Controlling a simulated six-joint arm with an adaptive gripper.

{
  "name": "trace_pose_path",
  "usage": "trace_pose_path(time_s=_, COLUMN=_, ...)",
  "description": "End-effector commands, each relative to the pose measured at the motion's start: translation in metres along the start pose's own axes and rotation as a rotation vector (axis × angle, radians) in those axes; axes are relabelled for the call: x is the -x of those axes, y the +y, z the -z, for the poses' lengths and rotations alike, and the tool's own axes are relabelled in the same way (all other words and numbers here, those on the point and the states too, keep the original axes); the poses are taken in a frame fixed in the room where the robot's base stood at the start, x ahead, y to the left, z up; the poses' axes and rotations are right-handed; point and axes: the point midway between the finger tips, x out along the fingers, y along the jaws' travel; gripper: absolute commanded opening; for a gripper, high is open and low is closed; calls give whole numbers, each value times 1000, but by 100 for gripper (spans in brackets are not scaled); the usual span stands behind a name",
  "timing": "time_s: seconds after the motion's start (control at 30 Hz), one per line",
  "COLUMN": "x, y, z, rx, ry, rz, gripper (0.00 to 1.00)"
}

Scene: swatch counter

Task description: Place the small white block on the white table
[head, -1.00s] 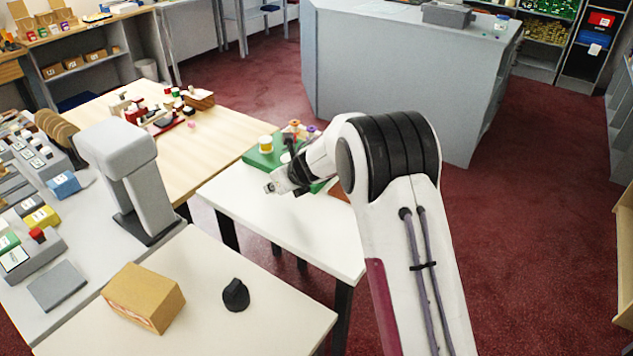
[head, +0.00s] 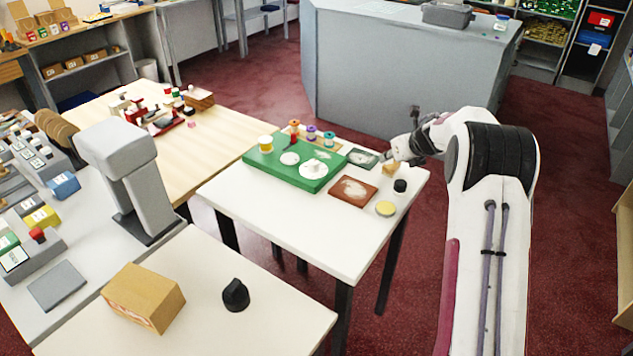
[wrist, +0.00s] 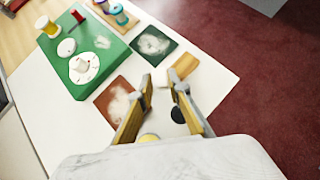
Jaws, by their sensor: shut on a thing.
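My gripper (head: 390,158) is over the far right part of the white table (head: 295,235), beside a small wooden block (head: 391,170). In the wrist view my gripper (wrist: 160,82) is shut on the small white block (wrist: 159,77), which shows as a pale piece between the fingertips. The block is small and partly hidden by the fingers. The white table (wrist: 212,80) lies below the fingers in the wrist view. I cannot tell the exact gap between the block and the tabletop.
A green tray (head: 262,178) with white discs, a brown patterned swatch (head: 353,190), a dark green swatch (head: 362,157), a black cap (head: 400,186) and a yellow disc (head: 385,209) are on the table. Several spools stand behind the tray. The table's near part is clear.

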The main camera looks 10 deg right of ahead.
Motion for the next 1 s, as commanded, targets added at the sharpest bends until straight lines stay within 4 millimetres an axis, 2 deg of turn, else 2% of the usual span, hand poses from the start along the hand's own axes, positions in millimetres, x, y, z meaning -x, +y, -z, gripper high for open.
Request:
trace_pose_path(time_s=0.03, x=5, y=-18, z=2, rx=-13, ry=0, rz=14, gripper=8)
trace_pose_path(time_s=0.1, x=11, y=-36, z=4, rx=-28, ry=-1, rz=29, gripper=8)
trace_pose_path(time_s=0.2, x=19, y=-58, z=7, rx=-45, ry=0, rz=46, gripper=8)
trace_pose_path(time_s=0.37, x=29, y=-82, z=6, rx=-66, ry=-1, rz=68, gripper=8)
trace_pose_path(time_s=0.5, x=33, y=-82, z=0, rx=-74, ry=1, rz=75, gripper=8)
trace_pose_path(time_s=1.0, x=33, y=-79, z=3, rx=-103, ry=1, rz=104, gripper=8)
